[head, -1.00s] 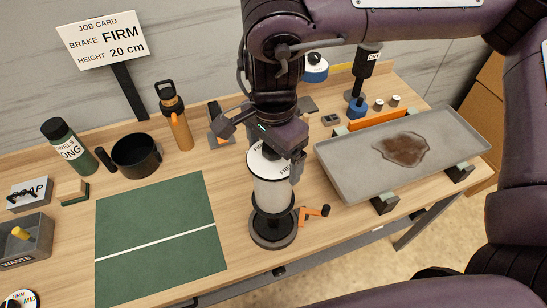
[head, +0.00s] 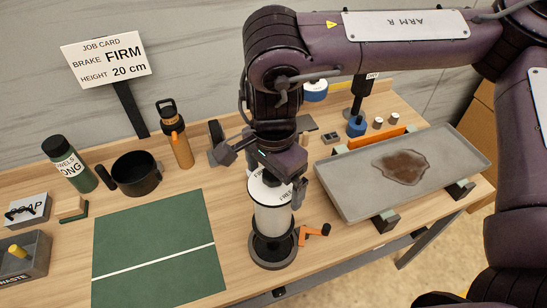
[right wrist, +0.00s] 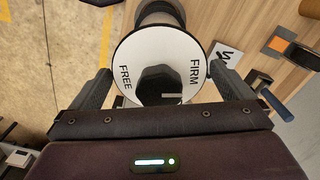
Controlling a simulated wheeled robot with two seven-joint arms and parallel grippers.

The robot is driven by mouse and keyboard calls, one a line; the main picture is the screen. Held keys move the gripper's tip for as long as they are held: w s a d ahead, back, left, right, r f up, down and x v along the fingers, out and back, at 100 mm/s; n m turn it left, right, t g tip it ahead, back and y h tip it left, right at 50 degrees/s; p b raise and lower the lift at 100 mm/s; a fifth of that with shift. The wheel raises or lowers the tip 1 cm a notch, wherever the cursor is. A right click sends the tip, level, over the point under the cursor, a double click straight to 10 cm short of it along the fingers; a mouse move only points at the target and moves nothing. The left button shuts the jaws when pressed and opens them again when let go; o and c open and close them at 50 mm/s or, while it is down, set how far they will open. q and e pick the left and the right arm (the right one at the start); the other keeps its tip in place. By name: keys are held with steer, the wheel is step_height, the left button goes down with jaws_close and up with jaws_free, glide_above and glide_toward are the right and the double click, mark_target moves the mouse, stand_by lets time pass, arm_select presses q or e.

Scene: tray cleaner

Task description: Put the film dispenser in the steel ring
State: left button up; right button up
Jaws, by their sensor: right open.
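The film dispenser (head: 272,219) is a pale upright cylinder with a white FREE/FIRM disc on top. Its lower end stands inside the dark round steel ring (head: 262,261) at the bench's front edge. An orange crank (head: 313,232) sits at the ring's right. My right gripper (head: 285,190) is over the dispenser's top. In the right wrist view the disc (right wrist: 130,52) with its black knob (right wrist: 160,85) lies between the two open fingers (right wrist: 160,78), with small gaps at the sides. The ring is hidden there. My left gripper is out of view.
A grey tray (head: 340,199) with a brown stain is on the right. A green mat (head: 150,225) lies left of the ring. A black mug (head: 135,174), bottles and a waste box (head: 30,262) stand farther left. A job card (head: 106,60) stands behind.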

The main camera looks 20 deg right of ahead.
step_height(320, 180, up, 12)
steer(key=shift+f, duration=0.2)
stand_by(0.6)
